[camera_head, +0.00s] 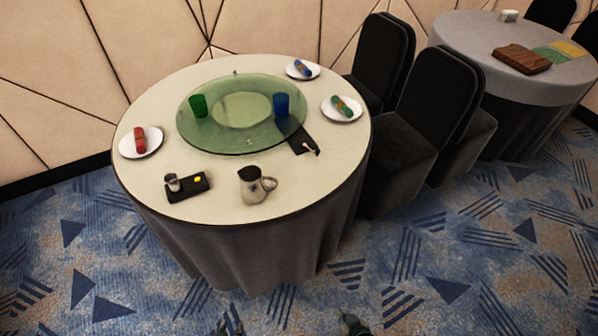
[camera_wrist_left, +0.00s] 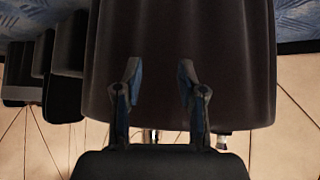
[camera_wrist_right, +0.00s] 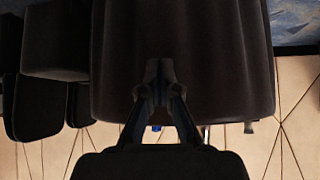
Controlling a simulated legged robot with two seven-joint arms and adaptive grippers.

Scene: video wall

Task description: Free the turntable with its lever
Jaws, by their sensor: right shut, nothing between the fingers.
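The green glass turntable (camera_head: 235,140) lies on the round table (camera_head: 225,205), with a green cup (camera_head: 198,105) and a blue cup (camera_head: 281,104) on it. A dark block with a pale lever (camera_head: 311,148) sits at the turntable's front right edge. My left gripper (camera_head: 230,325) shows only at the bottom edge of the head view, in front of the table. It is open and empty in the left wrist view (camera_wrist_left: 160,80). My right gripper (camera_head: 351,324) is also at the bottom edge, apart from the table. Its fingers meet in the right wrist view (camera_wrist_right: 159,72), holding nothing.
A pitcher (camera_head: 254,188) and a black tray (camera_head: 179,195) with a small glass stand near the table's front. White plates with rolled napkins lie around the turntable, one at left (camera_head: 154,147). Black chairs (camera_head: 410,120) stand right, before a second table (camera_head: 455,55). Front carpet is clear.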

